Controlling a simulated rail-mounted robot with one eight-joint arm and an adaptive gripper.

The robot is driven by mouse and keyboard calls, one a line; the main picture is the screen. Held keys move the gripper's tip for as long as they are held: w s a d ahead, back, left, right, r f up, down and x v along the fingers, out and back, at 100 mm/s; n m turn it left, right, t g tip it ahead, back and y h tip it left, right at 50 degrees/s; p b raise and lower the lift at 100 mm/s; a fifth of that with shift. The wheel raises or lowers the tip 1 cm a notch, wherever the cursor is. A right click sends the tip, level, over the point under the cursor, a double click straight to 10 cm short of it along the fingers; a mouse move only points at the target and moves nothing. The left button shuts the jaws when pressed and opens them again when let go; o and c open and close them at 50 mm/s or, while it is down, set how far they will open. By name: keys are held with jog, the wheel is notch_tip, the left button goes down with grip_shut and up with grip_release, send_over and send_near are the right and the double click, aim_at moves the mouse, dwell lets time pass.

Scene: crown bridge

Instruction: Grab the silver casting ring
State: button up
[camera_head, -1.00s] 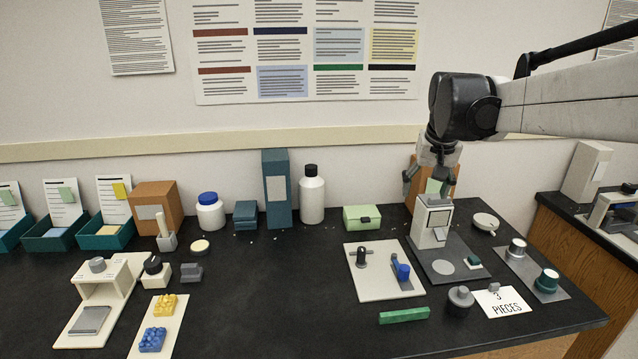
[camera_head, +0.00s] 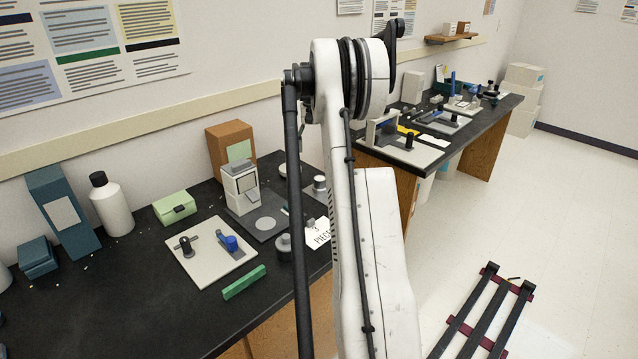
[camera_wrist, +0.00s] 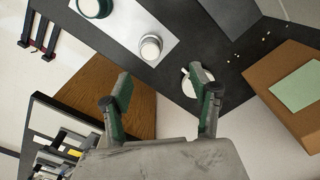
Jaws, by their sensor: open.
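A short silver-topped cylinder that looks like the silver casting ring (camera_wrist: 150,47) stands on a pale grey plate in the wrist view. It also shows in the head view (camera_head: 319,183), just right of my arm's dark link. The silver cylinder appears beyond the fingertips, slightly left of the middle, and is not touched. In the head view my gripper is hidden.
A white dish (camera_wrist: 187,86) lies partly behind the right finger. An orange-brown box (camera_wrist: 290,85) is at the right. In the head view, a white block-shaped device (camera_head: 240,188) stands near the ring. A second bench (camera_head: 450,135) lies across a gap.

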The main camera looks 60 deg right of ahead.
jog(key=f, duration=0.3)
jog(key=d+f, duration=0.1)
jog(key=f, duration=0.2)
jog(key=s+f, duration=0.1)
jog(key=f, duration=0.2)
jog(key=shift+d+f, duration=0.6)
jog(key=shift+f, duration=1.1)
jog(key=shift+d+f, duration=0.2)
jog(key=shift+f, duration=1.1)
jog(key=shift+c, duration=0.5)
jog(key=c, duration=1.2)
jog(key=shift+r, duration=0.15)
jog(key=shift+c, duration=0.2)
